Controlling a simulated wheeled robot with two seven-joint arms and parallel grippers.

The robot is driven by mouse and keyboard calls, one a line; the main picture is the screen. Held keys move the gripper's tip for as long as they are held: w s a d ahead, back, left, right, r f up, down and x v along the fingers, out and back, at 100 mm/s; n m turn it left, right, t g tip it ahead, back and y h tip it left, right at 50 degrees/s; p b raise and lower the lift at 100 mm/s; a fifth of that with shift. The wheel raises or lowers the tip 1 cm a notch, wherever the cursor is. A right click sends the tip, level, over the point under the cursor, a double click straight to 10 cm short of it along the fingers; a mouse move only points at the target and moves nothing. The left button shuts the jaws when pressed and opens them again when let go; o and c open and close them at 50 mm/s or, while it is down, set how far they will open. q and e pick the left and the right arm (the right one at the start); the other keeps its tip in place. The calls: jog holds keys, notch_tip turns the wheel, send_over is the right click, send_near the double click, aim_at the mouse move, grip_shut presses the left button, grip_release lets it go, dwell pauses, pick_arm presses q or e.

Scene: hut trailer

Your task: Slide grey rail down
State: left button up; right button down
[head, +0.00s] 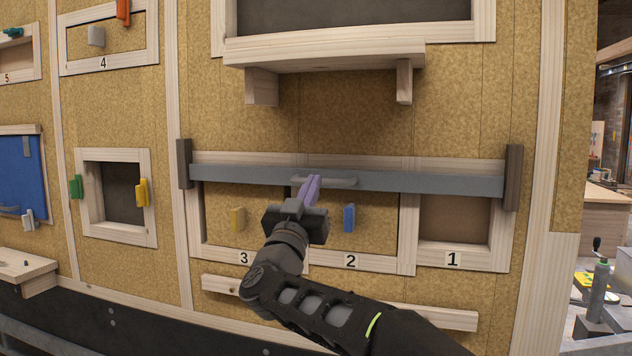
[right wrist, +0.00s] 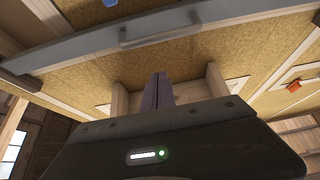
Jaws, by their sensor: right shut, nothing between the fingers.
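The grey rail (head: 430,182) runs across the upper part of the numbered openings, between a dark brown guide (head: 184,164) at the left and another (head: 513,178) at the right. It has a grey bar handle (head: 335,182) near its middle. The rail (right wrist: 80,57) and handle (right wrist: 160,36) also cross the top of the right wrist view. My right gripper (head: 312,186), with purple fingers, is shut and empty. Its tips overlap the handle's left part in the head view. In the right wrist view the fingers (right wrist: 157,90) show below the handle, apart from it. Contact is unclear.
A wooden shelf (head: 330,50) juts out above the rail. A wooden strip (head: 440,318) runs beneath, partly hidden by my right arm. Opening 1 (head: 455,218) looks clear in front.

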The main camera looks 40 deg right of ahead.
jog(key=shift+v, duration=1.35)
jog(key=shift+a+r, duration=0.15)
